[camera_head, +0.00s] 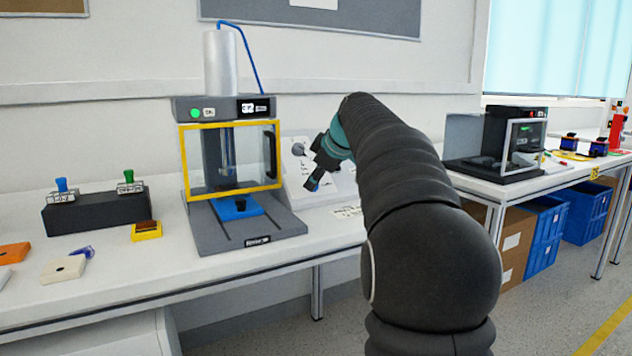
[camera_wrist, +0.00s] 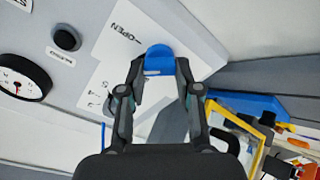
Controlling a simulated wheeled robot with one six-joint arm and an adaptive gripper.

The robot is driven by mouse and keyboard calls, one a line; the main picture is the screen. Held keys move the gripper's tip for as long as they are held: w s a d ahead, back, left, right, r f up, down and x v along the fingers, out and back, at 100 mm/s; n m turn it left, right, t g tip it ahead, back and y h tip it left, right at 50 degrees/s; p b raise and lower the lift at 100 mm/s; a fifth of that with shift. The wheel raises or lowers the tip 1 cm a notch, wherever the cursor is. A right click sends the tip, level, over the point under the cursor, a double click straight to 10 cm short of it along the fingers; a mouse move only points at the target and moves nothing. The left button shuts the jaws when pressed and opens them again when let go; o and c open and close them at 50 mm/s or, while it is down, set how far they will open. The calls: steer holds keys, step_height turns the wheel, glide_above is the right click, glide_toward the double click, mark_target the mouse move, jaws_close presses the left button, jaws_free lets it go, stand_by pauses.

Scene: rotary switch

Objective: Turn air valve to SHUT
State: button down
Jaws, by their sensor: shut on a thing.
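The air valve's blue handle (camera_wrist: 159,57) shows between the fingertips of my gripper (camera_wrist: 160,78) in the wrist view. My gripper is shut on it. The white label plate (camera_wrist: 112,42) beside it reads OPEN; the SHUT mark cannot be made out. In the head view my gripper (camera_head: 313,178) is at the sloped light-grey control panel (camera_head: 294,178), right of the press. A bit of blue shows at its tip, and the arm hides part of the panel.
A black knob (camera_wrist: 66,38) and a round gauge (camera_wrist: 22,78) sit on the panel near the valve. The yellow-framed press (camera_head: 232,155) stands close on the left. A black block with two stamps (camera_head: 96,211) is further left.

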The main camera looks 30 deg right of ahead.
steer(key=n, duration=0.4)
steer(key=shift+f+n+g+b, duration=0.1)
steer(key=shift+n+g+b, duration=0.2)
steer(key=shift+b, duration=0.05)
steer(key=shift+s+n, duration=0.1)
steer(key=shift+n, duration=2.5)
steer(key=c, duration=0.8)
jaws_free()
steer(key=v, duration=1.2)
